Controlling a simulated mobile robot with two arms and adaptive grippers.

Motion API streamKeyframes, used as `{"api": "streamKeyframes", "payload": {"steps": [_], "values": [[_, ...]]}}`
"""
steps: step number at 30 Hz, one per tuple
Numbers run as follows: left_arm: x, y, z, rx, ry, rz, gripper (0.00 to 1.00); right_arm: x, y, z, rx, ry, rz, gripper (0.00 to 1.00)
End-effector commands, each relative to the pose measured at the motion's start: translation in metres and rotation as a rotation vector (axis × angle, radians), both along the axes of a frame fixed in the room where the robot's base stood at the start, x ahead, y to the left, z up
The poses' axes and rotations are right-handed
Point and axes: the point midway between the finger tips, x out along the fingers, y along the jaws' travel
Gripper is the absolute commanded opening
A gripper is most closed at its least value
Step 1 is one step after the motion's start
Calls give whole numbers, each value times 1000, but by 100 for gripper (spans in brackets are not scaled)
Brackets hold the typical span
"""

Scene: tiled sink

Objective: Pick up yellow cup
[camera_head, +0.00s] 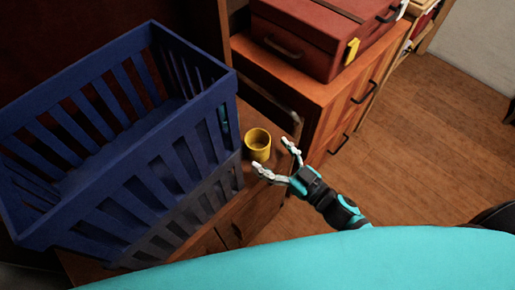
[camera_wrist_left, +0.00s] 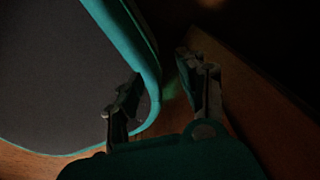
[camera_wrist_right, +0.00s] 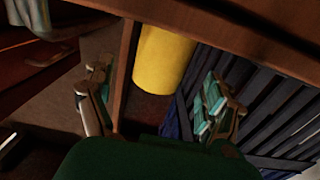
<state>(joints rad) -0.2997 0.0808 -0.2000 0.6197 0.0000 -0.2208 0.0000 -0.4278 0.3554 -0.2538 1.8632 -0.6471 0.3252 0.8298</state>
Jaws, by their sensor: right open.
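The yellow cup (camera_head: 258,147) stands upright, its mouth facing up, on the brown wooden surface beside the blue basket.
A large slatted blue basket (camera_head: 150,160) stands close on the cup's left. An orange-brown drawer cabinet (camera_head: 318,100) with a red suitcase (camera_head: 318,42) on it stands behind and to the right. Open wooden floor (camera_head: 440,130) lies on the right.

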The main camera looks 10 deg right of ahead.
Motion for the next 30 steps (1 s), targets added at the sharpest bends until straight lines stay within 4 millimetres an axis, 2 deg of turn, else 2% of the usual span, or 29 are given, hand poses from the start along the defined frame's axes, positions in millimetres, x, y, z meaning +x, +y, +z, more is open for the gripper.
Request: {"api": "streamKeyframes", "payload": {"steps": [5, 12, 22, 30], "values": [[4, 1, 2, 1, -7, 2, 40, 11, 7, 0, 0, -1, -1, 87], [4, 1, 6, 0, -6, 2, 40, 40, 27, -3, 0, -1, 0, 87], [1, 0, 6, 0, -3, 0, 40, 46, 31, -4, -1, 1, 0, 87], [-1, -2, 5, -2, 0, -1, 40, 45, 31, -4, -1, 1, 0, 53]]}}
